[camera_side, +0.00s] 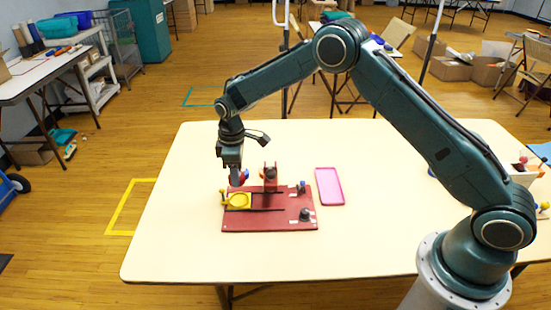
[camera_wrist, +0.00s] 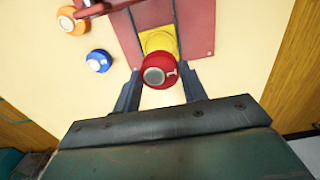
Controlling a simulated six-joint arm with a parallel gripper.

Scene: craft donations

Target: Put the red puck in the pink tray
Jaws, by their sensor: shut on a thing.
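The red puck (camera_wrist: 160,70), with a grey disc on its face, sits between the two fingers of my gripper (camera_wrist: 160,82) in the wrist view. My gripper is shut on it. In the side view my gripper (camera_side: 236,180) points down at the back left edge of the red board, and its fingers partly hide the puck there. The pink tray (camera_side: 329,187) lies flat on the table to the right of the board. It looks empty and is out of the wrist view.
The red board (camera_side: 262,222) carries a yellow round part (camera_side: 238,200), a red upright (camera_side: 270,178), and blue and black knobs. A blue puck (camera_wrist: 98,60) and an orange puck (camera_wrist: 70,20) lie near it. The table (camera_side: 380,235) around the tray is mostly clear.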

